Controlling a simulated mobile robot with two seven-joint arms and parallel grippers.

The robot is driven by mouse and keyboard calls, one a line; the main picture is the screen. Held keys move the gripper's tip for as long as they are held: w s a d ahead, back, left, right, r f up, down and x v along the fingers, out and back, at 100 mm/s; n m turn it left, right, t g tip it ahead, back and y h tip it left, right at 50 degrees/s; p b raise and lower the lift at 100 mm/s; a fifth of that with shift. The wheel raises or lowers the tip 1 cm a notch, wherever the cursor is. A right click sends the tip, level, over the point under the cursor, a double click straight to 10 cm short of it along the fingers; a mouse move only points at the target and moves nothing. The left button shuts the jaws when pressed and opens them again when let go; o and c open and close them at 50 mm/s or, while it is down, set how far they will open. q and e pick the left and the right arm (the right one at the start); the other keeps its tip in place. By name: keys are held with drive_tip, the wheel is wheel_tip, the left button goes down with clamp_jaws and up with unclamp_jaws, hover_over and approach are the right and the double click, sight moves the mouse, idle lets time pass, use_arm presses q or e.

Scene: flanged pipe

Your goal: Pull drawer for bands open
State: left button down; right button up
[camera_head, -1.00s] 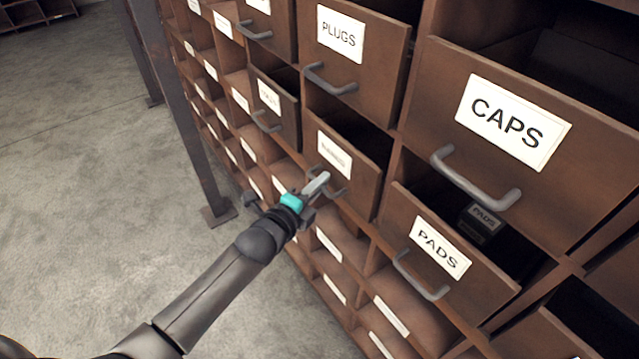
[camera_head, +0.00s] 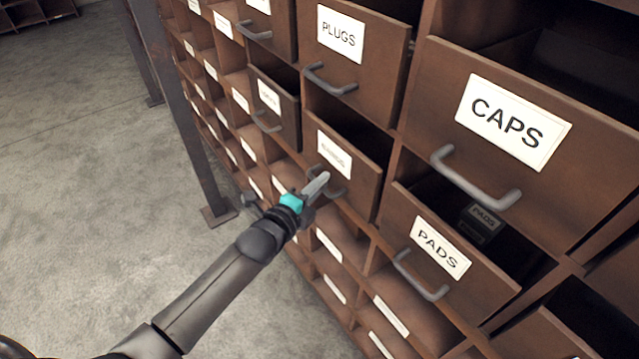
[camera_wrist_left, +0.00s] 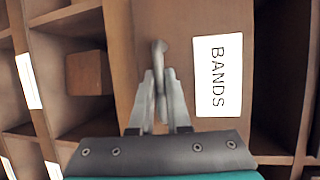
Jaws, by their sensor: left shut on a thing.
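The bands drawer (camera_head: 363,180) is a brown wooden drawer in the middle of the cabinet. It stands partly pulled out, with a dark gap above its front. Its white label (camera_wrist_left: 222,76) reads BANDS in the left wrist view. Its grey bar handle (camera_head: 340,193) is partly hidden by my gripper. My left gripper (camera_head: 319,186) is at the drawer front, shut on the handle. In the left wrist view the handle (camera_wrist_left: 159,52) shows between the two fingers (camera_wrist_left: 160,98).
The PLUGS drawer (camera_head: 385,38) above, the CAPS drawer (camera_head: 580,150) and the PADS drawer (camera_head: 470,295) at right stand out from the cabinet. A dark metal post (camera_head: 185,120) rises at left. Open floor (camera_head: 80,190) lies left of the cabinet.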

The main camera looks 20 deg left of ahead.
use_arm(q)
drive_tip(key=s+a+p, duration=0.7)
drive_tip(key=s+a, duration=0.5)
drive_tip(key=s, duration=0.4)
drive_tip(key=shift+a, duration=0.2)
drive_tip(key=c, duration=1.2)
unclamp_jaws()
drive_tip(key=shift+o, duration=0.2)
